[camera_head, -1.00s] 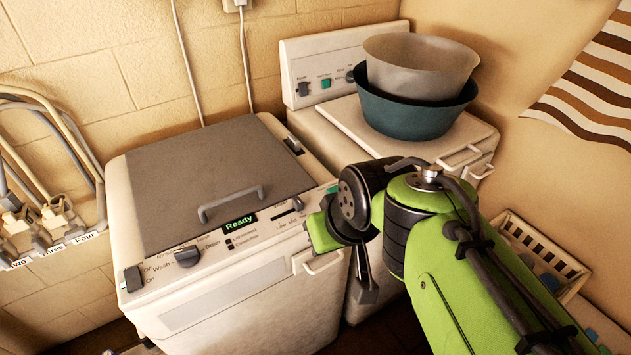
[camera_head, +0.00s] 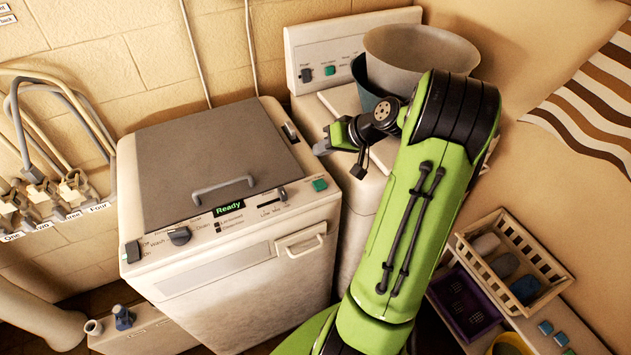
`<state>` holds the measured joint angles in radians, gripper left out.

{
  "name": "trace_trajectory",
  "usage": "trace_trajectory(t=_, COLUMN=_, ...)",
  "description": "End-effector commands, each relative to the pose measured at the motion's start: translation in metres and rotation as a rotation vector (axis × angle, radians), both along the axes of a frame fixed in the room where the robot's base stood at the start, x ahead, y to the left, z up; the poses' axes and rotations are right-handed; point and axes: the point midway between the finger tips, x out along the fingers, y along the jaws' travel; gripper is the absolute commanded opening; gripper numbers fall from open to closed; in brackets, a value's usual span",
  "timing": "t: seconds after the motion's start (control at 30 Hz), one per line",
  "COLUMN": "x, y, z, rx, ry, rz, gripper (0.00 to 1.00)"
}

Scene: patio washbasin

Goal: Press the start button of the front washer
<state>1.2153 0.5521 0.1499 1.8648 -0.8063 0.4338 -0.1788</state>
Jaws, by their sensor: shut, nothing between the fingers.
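The front washer (camera_head: 240,290) is a cream top-loader with a grey lid (camera_head: 205,150) that is closed. Its panel has a lit display (camera_head: 229,208) reading "Ready". A green button (camera_head: 320,184) sits at the panel's right end, and nothing covers it. My gripper (camera_head: 320,148) is shut and empty. It appears beyond the button in the picture, by the washer's right edge and in front of the rear machine (camera_head: 345,100). Its height above the washer top is hard to tell.
A cream basket (camera_head: 510,260) and purple crate (camera_head: 465,303) are at lower right. Hoses (camera_head: 50,125) hang at left.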

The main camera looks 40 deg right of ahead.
Motion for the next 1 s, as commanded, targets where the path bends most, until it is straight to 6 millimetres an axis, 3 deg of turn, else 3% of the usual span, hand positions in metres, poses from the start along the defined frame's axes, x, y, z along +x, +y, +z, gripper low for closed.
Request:
trace_trajectory(t=0.27, x=0.0, y=0.0, z=-0.018, rx=0.001, ry=0.003, rz=-0.001, gripper=0.0)
trace_trajectory(t=0.7, x=0.0, y=0.0, z=-0.083, rx=0.0, ry=0.003, rz=-0.001, gripper=0.0)
trace_trajectory(t=1.0, x=0.0, y=0.0, z=-0.089, rx=0.0, ry=0.002, rz=0.001, gripper=0.0)
